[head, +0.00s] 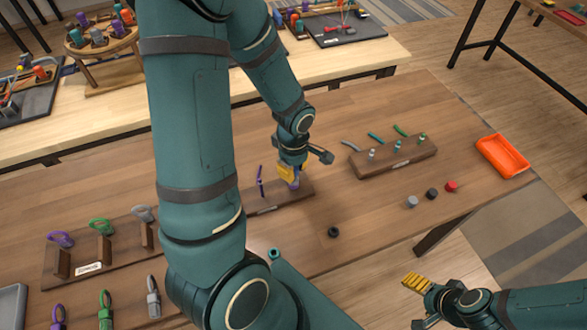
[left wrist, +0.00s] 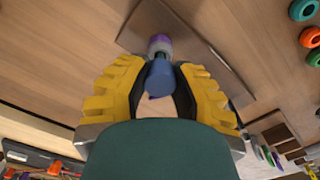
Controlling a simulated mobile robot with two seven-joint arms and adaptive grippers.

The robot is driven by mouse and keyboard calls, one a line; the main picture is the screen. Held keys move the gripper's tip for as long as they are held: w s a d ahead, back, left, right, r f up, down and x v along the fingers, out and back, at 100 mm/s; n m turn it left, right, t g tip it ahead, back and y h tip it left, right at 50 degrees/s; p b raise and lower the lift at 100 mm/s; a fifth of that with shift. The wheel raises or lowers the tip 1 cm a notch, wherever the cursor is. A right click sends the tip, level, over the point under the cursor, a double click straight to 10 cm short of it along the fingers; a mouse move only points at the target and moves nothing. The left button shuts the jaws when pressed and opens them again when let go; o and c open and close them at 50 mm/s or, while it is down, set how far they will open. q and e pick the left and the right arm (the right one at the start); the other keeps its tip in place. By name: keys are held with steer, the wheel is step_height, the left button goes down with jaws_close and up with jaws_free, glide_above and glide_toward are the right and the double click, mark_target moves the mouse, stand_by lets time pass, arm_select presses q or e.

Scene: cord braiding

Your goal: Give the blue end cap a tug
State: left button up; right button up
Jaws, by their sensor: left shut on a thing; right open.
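My left gripper (head: 291,174) is shut over a small wooden stand (head: 304,191) in the head view. In the left wrist view, the blue end cap (left wrist: 160,78) lies between the yellow fingers of that gripper (left wrist: 158,88). A purple and grey piece (left wrist: 159,44) adjoins the cap's far end, over the stand (left wrist: 135,38). In the head view the gripper mostly hides the cap; a bit of purple shows below the fingers. A purple cord piece (head: 260,182) stands on the same stand, to the left. My right gripper (head: 416,283) is open and empty at the lower right.
A wooden rack (head: 405,160) with several cord pieces stands right of the stand. An orange tray (head: 502,156) is at the table's right end. Loose caps lie nearer: grey (head: 412,202), red (head: 451,186), black (head: 333,232). A rack of looped cords (head: 120,255) stands at left.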

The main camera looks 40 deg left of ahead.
arm_select(q)
steer(key=shift+f+b, duration=0.1)
steer(key=shift+b, duration=0.25)
jaws_close()
stand_by(0.3)
steer(key=o, duration=1.4)
jaws_free()
steer(key=shift+r+p, duration=2.05)
steer(key=shift+r, duration=1)
